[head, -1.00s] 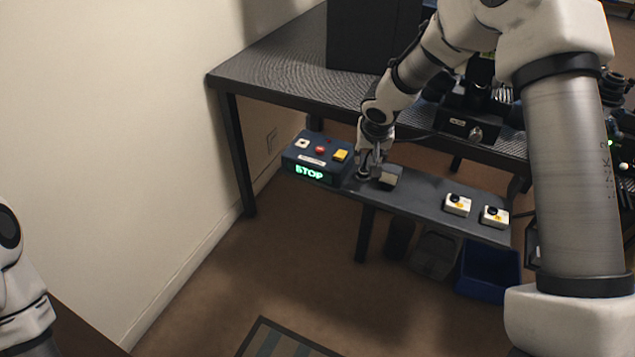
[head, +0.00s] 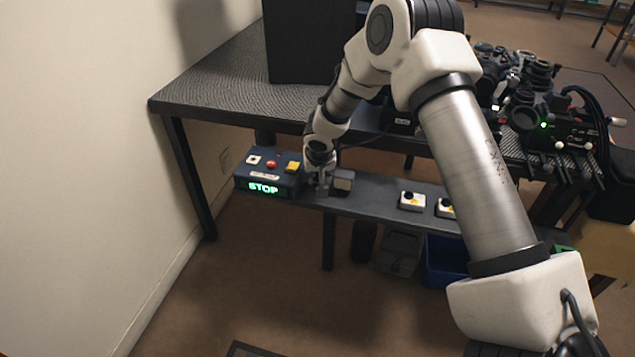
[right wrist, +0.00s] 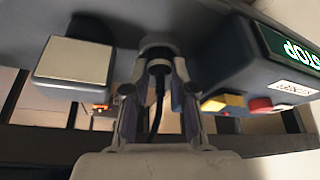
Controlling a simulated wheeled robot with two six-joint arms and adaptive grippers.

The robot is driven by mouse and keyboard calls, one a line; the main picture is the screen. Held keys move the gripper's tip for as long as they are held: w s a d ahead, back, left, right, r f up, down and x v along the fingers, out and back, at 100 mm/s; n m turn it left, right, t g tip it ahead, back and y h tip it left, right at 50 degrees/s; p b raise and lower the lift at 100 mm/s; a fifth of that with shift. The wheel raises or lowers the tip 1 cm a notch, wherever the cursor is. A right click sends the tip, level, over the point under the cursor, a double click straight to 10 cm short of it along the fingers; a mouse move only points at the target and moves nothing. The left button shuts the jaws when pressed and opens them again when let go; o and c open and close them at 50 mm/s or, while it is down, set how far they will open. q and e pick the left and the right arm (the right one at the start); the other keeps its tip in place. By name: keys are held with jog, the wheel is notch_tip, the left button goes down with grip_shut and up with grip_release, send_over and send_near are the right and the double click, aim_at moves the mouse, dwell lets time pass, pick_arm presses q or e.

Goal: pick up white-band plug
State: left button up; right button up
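The plug (right wrist: 158,65) shows in the right wrist view as a small round part with a pale ring, at the shelf's edge, with a black cable running from it between my fingers. My right gripper (right wrist: 158,90) has its two fingers on either side of the plug and cable. Whether the fingers touch the plug I cannot tell. In the head view my right gripper (head: 321,188) is down at the shelf, just right of the STOP box; the plug is hidden there. My left gripper is not in view.
The blue STOP box (head: 268,177) with buttons is close to the gripper's left. A small pale-topped block (head: 343,180) is close to its right. Two white button boxes (head: 412,200) stand farther right on the narrow shelf (head: 377,192). A large table (head: 215,92) is behind.

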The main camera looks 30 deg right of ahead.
aim_at(318, 179)
jog(key=shift+r, duration=0.1)
pick_arm(q)
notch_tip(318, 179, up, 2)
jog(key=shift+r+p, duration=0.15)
jog(key=shift+p, duration=1.05)
pick_arm(e)
notch_tip(318, 179, up, 10)
